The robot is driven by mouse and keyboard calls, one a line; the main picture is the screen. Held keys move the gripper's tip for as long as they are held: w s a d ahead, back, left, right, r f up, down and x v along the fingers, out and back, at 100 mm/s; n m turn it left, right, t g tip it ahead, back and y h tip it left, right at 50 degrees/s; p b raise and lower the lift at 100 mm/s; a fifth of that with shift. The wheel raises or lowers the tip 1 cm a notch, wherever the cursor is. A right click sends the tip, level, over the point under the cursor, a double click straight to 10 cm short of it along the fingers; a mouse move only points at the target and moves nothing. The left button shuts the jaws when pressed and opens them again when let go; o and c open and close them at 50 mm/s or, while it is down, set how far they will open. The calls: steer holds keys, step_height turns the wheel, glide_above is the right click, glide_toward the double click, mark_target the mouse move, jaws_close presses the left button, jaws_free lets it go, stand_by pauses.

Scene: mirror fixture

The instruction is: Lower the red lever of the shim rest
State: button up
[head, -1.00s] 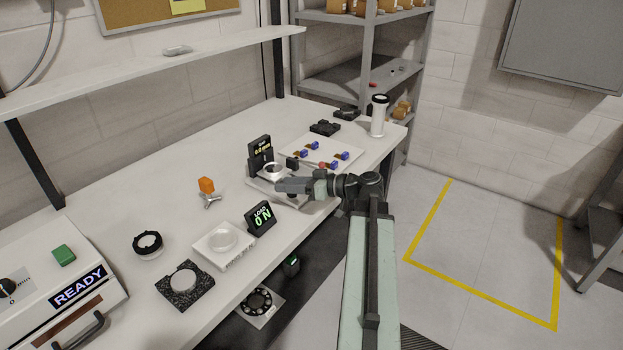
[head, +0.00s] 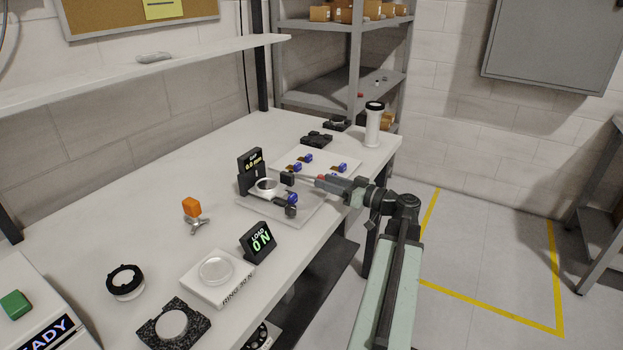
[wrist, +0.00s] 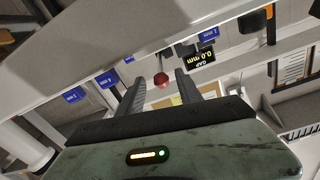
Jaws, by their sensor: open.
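The red lever's round knob (wrist: 162,79) shows in the wrist view between my two open fingers, beyond their tips. In the head view a small red spot (head: 320,179) shows at the tip of my gripper (head: 322,183). The shim rest is a pale plate (head: 262,206) with a metal ring (head: 267,186) and a black gap display (head: 250,162). That display also shows upside down in the wrist view (wrist: 202,58), reading 0.0 mm. My gripper (wrist: 160,84) is open and empty at the right of the rest. I cannot tell whether it touches the knob.
Blue-tagged parts (head: 305,158) lie on a white tray behind the rest. A load display (head: 257,240) reading 0 N stands in front, beside a white block (head: 217,277). A white cylinder (head: 374,124) stands at the far right corner. An orange-topped tripod (head: 192,208) stands left.

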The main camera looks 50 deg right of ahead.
mark_target(306, 176)
steer(key=w, duration=0.2)
steer(key=w+a, duration=0.1)
steer(key=w, duration=0.1)
steer(key=shift+w, duration=0.3)
steer(key=shift+c, duration=0.3)
jaws_close()
stand_by(0.7)
steer(key=shift+a, duration=0.1)
